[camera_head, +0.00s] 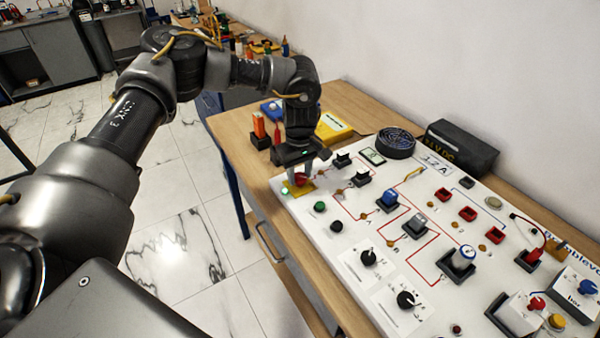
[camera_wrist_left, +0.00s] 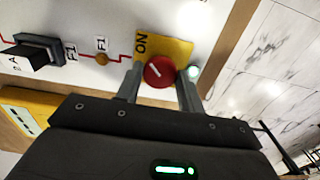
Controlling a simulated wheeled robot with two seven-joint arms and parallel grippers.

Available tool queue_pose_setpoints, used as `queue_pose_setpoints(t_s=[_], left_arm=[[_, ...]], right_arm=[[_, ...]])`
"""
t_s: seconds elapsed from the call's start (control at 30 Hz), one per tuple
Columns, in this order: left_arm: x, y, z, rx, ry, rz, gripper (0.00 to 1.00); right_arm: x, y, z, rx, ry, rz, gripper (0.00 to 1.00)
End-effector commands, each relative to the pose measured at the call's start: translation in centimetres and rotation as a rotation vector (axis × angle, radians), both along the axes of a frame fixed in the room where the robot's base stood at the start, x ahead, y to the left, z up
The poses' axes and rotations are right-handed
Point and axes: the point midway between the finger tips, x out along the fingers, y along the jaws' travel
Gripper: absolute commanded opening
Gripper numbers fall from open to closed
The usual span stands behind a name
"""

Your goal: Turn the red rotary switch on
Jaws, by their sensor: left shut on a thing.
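In the left wrist view the red knob (camera_wrist_left: 159,71) shows a white pointer line, and the yellow plate (camera_wrist_left: 179,48) bears the word ON. My left gripper (camera_head: 303,172) reaches down over the switch. In the wrist view its two fingers (camera_wrist_left: 160,84) stand on either side of the knob, shut on it. A small green-white light (camera_wrist_left: 193,72) glows beside the plate. My right gripper is not in view.
Black switches (camera_head: 361,177), a green button (camera_head: 320,206), a black button (camera_head: 337,226) and black dials (camera_head: 368,257) stand on the panel near the switch. A yellow box (camera_head: 332,128) and a black holder (camera_head: 260,140) lie behind on the wooden table. A white wall rises beyond.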

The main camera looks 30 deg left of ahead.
Motion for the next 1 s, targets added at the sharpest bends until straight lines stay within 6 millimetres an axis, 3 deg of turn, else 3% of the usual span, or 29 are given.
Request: queue_pose_setpoints(t_s=[0.27,0.3,0.43,0.77,1.0], left_arm=[[0.0,-0.1,0.1,-0.001,0.000,-0.003,0.15],[0.0,-0.1,0.1,-0.001,0.000,-0.003,0.41],[0.0,-0.1,0.0,-0.001,0.001,-0.002,0.58],[0.0,0.0,0.2,0.000,0.000,-0.001,0.59],[0.1,-0.1,3.7,-0.001,-0.004,-0.001,0.59]], right_arm=[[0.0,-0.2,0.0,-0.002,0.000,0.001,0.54],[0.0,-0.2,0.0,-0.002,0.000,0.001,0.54],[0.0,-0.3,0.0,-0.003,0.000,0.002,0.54],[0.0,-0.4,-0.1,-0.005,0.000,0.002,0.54],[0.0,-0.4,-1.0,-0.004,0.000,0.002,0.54]])
